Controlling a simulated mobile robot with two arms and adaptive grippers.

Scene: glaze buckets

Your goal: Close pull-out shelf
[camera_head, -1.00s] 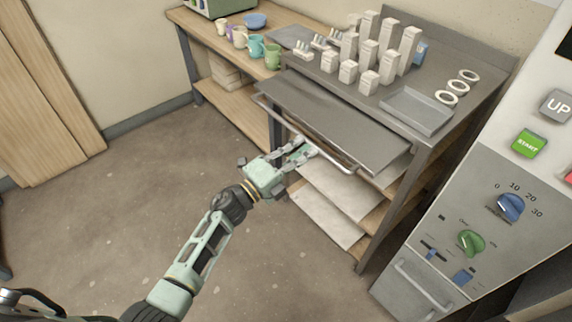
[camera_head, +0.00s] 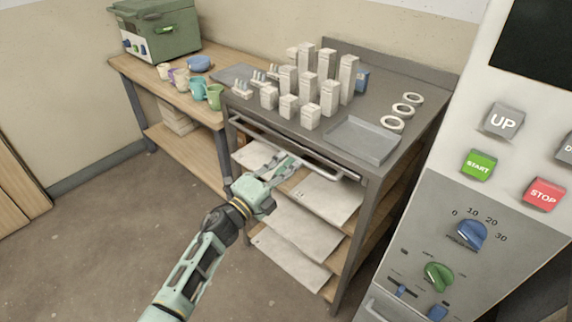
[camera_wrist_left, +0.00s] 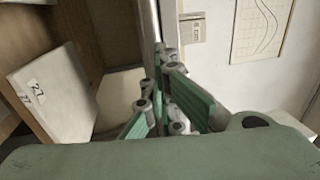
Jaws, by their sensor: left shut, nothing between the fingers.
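The pull-out shelf sits under the top of the grey metal table (camera_head: 345,152). Its plate is hidden beneath the tabletop, and its long metal handle bar (camera_head: 322,170) runs close along the table's front edge. My left gripper (camera_head: 286,160) is shut and empty, at the middle of the handle bar. Whether the fingers touch the bar I cannot tell. In the left wrist view, the green fingers (camera_wrist_left: 168,85) are together, and a pale upright strip stands just beyond them.
Lower boards (camera_head: 292,228) stick out below the shelf. White blocks, rings (camera_head: 403,110) and a shallow tray (camera_head: 362,140) stand on the metal table. A wooden bench with mugs (camera_head: 213,97) is at left. A control panel (camera_head: 455,200) stands at right. The floor at left is clear.

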